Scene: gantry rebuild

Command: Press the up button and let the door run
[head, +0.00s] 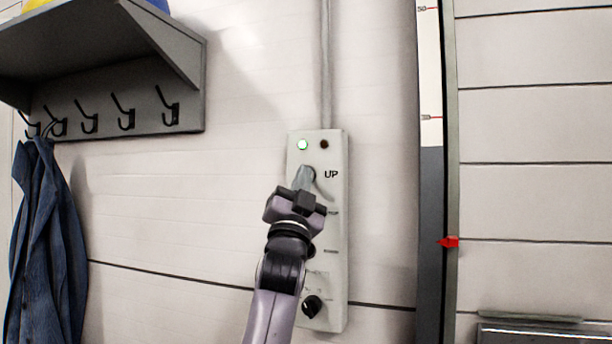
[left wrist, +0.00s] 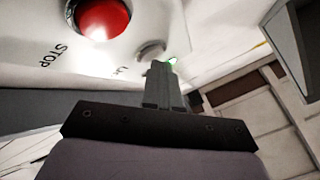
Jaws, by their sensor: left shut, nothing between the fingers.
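The control panel (head: 334,265) is a pale upright box on the wall, with a lit green lamp (head: 302,145) and a dark lamp beside it at the top. The up button (head: 311,172) sits under the lamps beside the label UP, mostly covered by my left gripper (head: 304,178). My left gripper is shut and empty, its fingertips at the button; I cannot tell if it is pressed in. In the left wrist view the fingertips (left wrist: 160,68) are just by the round grey up button (left wrist: 150,49). The panelled door (head: 530,130) is at the right. My right gripper is out of view.
A red STOP button (left wrist: 103,17) is close to my left fingers. A black knob (head: 312,306) is low on the panel. A red pointer (head: 449,242) sits by the door-edge scale (head: 430,85). A shelf with hooks (head: 120,95) and a blue garment (head: 45,240) are left.

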